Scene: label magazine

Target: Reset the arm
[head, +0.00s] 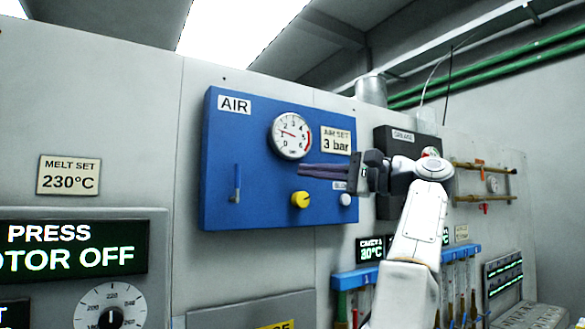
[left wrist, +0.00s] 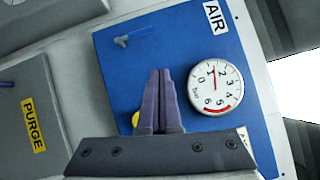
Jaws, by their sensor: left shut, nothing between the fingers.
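My left gripper (head: 300,170) is shut and empty, held level in front of the blue AIR panel (head: 222,150) in the head view. Its dark purple fingers lie together, between the round gauge (head: 290,136) and the yellow knob (head: 300,200). In the left wrist view the closed fingers (left wrist: 160,72) point up across the blue panel (left wrist: 115,75). The yellow knob (left wrist: 135,119) is partly hidden behind the fingers. I cannot tell the gap to the panel. My right gripper is not in view.
A blue lever (head: 237,184) is on the panel's left side and a white button (head: 346,199) at its lower right. A dark GREASE box (head: 398,142) is behind my wrist.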

